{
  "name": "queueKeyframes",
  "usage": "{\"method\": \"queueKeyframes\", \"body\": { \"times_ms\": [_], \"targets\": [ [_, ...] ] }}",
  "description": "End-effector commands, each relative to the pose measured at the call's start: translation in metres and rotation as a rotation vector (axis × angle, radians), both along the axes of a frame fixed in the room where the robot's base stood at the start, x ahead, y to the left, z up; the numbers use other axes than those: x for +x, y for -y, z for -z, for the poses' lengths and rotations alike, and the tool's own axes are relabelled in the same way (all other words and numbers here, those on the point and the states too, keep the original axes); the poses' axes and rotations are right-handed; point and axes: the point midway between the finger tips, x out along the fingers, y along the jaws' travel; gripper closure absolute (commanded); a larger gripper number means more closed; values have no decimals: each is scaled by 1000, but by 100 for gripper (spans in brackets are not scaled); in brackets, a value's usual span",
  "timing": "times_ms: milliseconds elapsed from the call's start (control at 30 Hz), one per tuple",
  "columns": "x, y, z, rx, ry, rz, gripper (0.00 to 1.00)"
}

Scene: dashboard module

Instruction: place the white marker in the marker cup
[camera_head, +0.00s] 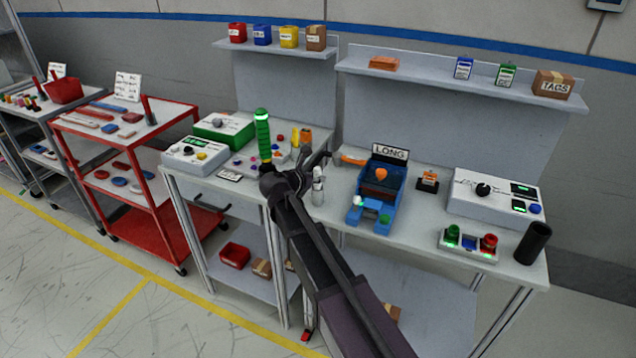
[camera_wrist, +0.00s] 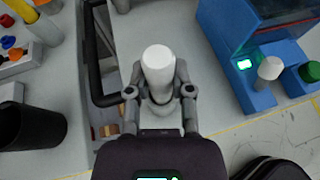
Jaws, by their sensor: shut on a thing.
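The white marker (camera_wrist: 158,68) is between the two fingers of my gripper (camera_wrist: 160,105) in the wrist view, with its round white end toward the camera. The fingers are shut on it. In the head view the marker (camera_head: 317,186) is a small, roughly upright white piece just right of the end of my arm. I cannot tell there whether its lower end touches anything. A dark, hollow cup (camera_wrist: 32,126) is at the left of the wrist view, apart from the marker. A dark upright cylinder (camera_head: 533,243) stands at the right table's right end; I cannot tell whether they are the same.
A blue unit (camera_head: 378,195) under a LONG sign stands right of the marker. A white box with a dial (camera_head: 495,197) and a button panel (camera_head: 468,245) are farther right.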

Motion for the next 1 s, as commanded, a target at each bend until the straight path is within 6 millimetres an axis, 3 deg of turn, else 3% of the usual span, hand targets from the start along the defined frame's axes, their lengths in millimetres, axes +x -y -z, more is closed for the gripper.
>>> {"method": "queueKeyframes", "body": {
  "times_ms": [500,533,600,633,1000],
  "targets": [
    [0,-1,5,0,0,-1,100],
    [0,-1,4,0,0,-1,62],
    [0,-1,3,0,0,-1,41],
    [0,-1,4,0,0,-1,36],
    [0,-1,3,0,0,-1,36]
  ]
}}
